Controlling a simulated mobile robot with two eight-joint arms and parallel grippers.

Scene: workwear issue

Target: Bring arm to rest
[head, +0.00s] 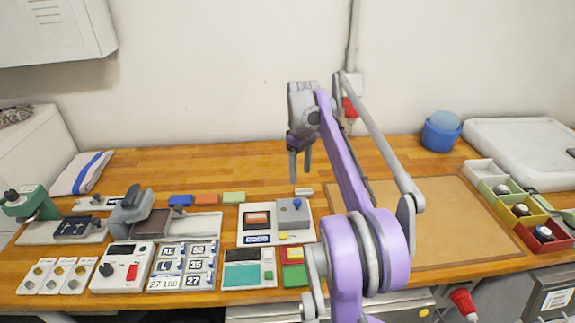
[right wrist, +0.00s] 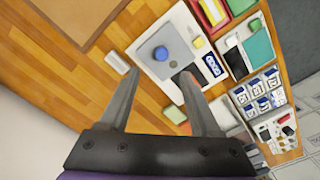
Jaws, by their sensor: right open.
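My right arm, purple and grey, rises from the bottom of the head view and bends down at its top. Its gripper (head: 300,164) hangs above the back middle of the wooden table (head: 240,160), apart from everything on it. In the right wrist view the two fingers of the right gripper (right wrist: 158,92) are spread with nothing between them. Below them lies a white device with a blue round knob (right wrist: 160,53), which also shows in the head view (head: 294,204). My left gripper is not seen.
Label plates, stamps and small machines fill the table's left front. A brown board (head: 450,225) lies at right, partly behind my arm. Coloured bins (head: 510,210), a blue tub (head: 441,132) and a white tray (head: 520,150) stand further right. The table's back left is mostly clear.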

